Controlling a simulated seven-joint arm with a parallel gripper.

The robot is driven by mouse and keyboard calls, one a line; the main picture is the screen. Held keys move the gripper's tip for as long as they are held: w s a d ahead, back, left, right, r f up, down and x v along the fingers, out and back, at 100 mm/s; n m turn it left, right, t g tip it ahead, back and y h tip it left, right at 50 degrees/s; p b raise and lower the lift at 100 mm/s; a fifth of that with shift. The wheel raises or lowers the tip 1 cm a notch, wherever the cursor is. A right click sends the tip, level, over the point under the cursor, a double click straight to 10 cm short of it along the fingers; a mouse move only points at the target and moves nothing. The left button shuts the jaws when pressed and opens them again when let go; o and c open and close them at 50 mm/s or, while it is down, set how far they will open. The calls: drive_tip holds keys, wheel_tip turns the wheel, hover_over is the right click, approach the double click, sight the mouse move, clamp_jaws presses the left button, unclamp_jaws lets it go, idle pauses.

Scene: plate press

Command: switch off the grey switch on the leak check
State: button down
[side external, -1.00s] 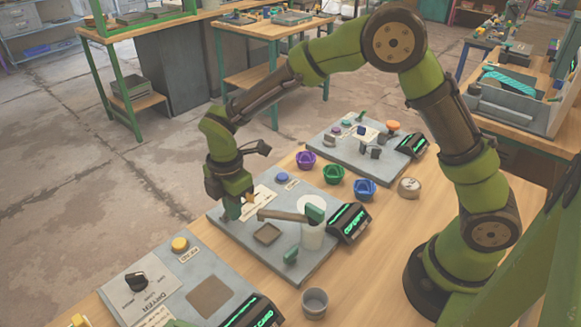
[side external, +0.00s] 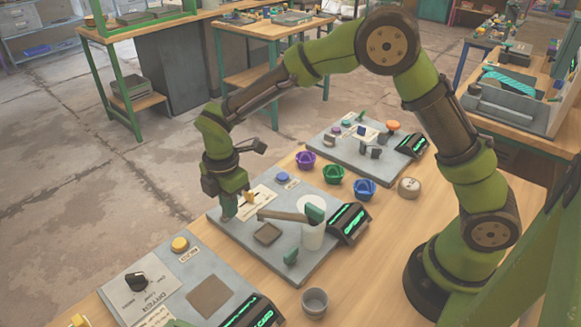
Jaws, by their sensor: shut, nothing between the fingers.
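My gripper (side external: 229,208) is shut and empty, pointing down at the left corner of the middle grey panel (side external: 285,270). It is low over the panel; I cannot tell whether it touches anything. The panel carries a white label plate (side external: 262,203) with a small yellow-orange piece (side external: 249,197), a blue button (side external: 283,177) and a green-lit display (side external: 349,221). I cannot read which panel is the leak check. I cannot make out a grey switch near the fingers; the gripper may hide it.
A brown lever with a green end (side external: 290,215) reaches over a white cylinder (side external: 312,236) right of my gripper. A grey cup (side external: 315,302) is in front. Another panel (side external: 165,275) lies front left.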

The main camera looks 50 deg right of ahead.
drive_tip(key=shift+w, duration=0.85)
wheel_tip(320, 180, up, 7)
drive_tip(key=s, duration=0.1)
idle(0.6)
drive_tip(key=shift+s, duration=0.1)
drive_tip(key=s+d+r+m+t, duration=0.2)
drive_tip(key=s+d+r+m, duration=0.2)
drive_tip(key=s+m, duration=0.2)
drive_tip(key=s+d+r+m+t+y, duration=0.1)
drive_tip(key=s+d+r+m+t, duration=0.1)
drive_tip(key=s+d+r+m, duration=0.2)
drive_tip(key=s+d+r+m+t+y, duration=0.1)
drive_tip(key=s+d+r+m+t, duration=0.2)
drive_tip(key=s+m, duration=0.7)
drive_tip(key=shift+s+d+r+m, duration=0.15)
drive_tip(key=shift+d+r+m, duration=0.3)
drive_tip(key=shift+d+m, duration=0.7)
